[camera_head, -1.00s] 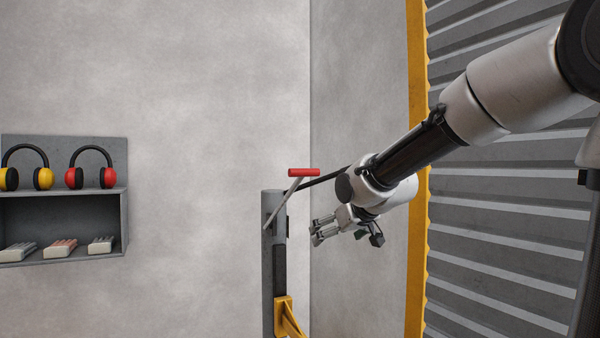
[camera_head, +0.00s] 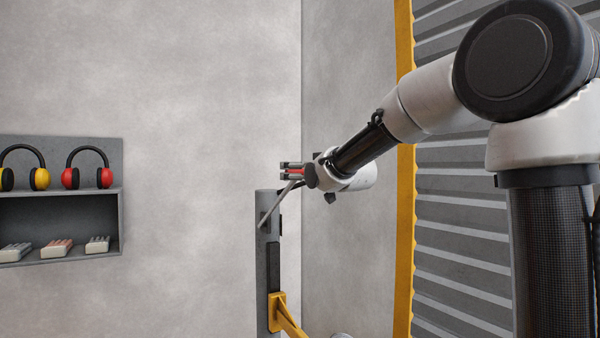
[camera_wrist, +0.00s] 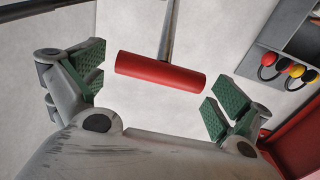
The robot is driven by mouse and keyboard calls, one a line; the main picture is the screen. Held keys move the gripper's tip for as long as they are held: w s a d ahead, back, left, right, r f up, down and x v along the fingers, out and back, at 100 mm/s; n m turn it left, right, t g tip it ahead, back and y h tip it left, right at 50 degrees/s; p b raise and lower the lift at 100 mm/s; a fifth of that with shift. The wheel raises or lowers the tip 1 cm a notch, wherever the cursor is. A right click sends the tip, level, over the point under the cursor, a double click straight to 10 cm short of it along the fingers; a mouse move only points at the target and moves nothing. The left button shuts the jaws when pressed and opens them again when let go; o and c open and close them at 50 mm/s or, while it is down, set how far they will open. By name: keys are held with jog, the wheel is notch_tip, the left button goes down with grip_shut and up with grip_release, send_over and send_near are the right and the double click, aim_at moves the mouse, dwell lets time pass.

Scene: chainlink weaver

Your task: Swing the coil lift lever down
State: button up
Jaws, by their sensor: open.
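The coil lift lever (camera_head: 268,214) is a thin grey rod slanting up and right from a grey post (camera_head: 268,290). Its red cylindrical handle (camera_wrist: 160,72) lies crosswise at the rod's top in the wrist view. In the head view the handle is partly hidden by my gripper (camera_head: 289,170). My gripper is open. In the wrist view its green-padded fingers (camera_wrist: 155,90) stand on either side of the handle's two ends, with a gap visible at each end. I cannot tell how deep the handle sits between the fingers.
A yellow bracket (camera_head: 280,310) juts from the post's lower part. A wall shelf (camera_head: 60,195) with ear defenders and small blocks is at the left. A yellow-edged corrugated shutter (camera_head: 440,250) is at the right.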

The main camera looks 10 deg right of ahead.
jog(key=shift+w+a, duration=0.15)
jog(key=shift+w, duration=0.55)
